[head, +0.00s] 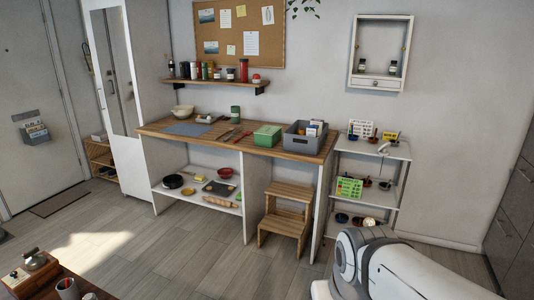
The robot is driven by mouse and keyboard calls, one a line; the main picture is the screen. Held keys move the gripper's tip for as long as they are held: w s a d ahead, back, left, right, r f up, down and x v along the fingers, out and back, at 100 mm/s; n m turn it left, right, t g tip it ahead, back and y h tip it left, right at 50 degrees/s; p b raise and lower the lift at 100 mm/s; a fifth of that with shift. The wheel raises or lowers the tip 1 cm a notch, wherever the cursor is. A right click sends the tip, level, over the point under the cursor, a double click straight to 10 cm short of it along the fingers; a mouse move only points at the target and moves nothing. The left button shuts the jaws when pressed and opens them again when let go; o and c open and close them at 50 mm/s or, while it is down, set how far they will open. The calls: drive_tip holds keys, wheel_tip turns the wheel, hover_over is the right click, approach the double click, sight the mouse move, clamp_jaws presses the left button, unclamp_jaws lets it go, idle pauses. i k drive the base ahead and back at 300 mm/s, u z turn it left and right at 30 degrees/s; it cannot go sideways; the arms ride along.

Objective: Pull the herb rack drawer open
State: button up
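A small white wall-mounted rack (352,53) hangs at the upper right of the head view; it looks like the herb rack. A few small dark jars (392,67) stand on its shelf. Below the shelf is a shallow white drawer (385,84) with a small dark knob (375,84). The drawer front looks flush with the frame, so it appears closed. My gripper is not in view. Only part of my white and grey arm shows at the bottom right, well below the rack and apart from it.
A white shelf unit (398,150) with several small bowls and cards stands under the rack. Left of it are a wooden-topped workbench (160,124) and a wooden step stool (288,190). Grey cabinets (515,210) line the right edge. The floor (180,250) in the middle is clear.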

sight(355, 81)
drive_tip(key=z, duration=0.15)
drive_tip(key=i, duration=1.7)
drive_tip(key=z, duration=0.45)
drive_tip(key=i, duration=1.95)
drive_tip(key=z, duration=0.3)
